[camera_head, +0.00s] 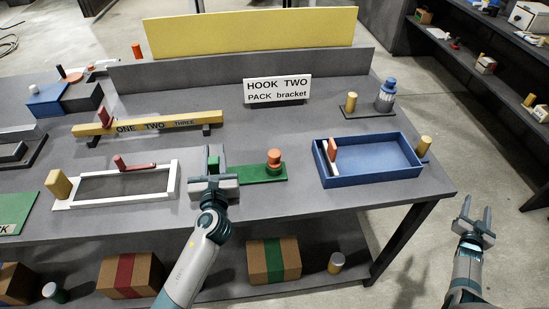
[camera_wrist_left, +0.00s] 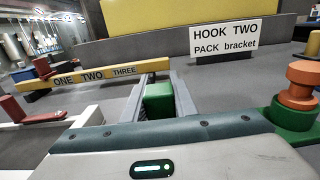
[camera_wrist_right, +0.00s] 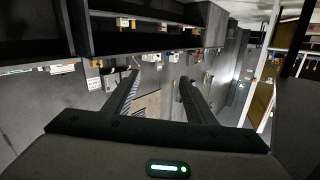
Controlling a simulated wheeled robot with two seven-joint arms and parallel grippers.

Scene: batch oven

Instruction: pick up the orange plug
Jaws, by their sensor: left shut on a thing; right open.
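The orange plug (camera_head: 274,155) stands upright on a green board (camera_head: 250,173), right of my left gripper. It also shows at the right edge of the left wrist view (camera_wrist_left: 302,85), in a round green holder (camera_wrist_left: 291,117). My left gripper (camera_head: 215,165) is shut on a green block (camera_wrist_left: 159,98) at the left end of the board, apart from the plug. My right gripper (camera_head: 477,222) is open and empty, off the table's right side. The right wrist view shows nothing between its fingers.
A blue tray (camera_head: 375,178) with a red piece and a white piece is to the right. A white frame (camera_head: 75,203) lies to the left. A yellow beam (camera_head: 205,118) and the HOOK TWO sign (camera_head: 277,90) stand behind. Bare tabletop lies between the sign and the green board.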

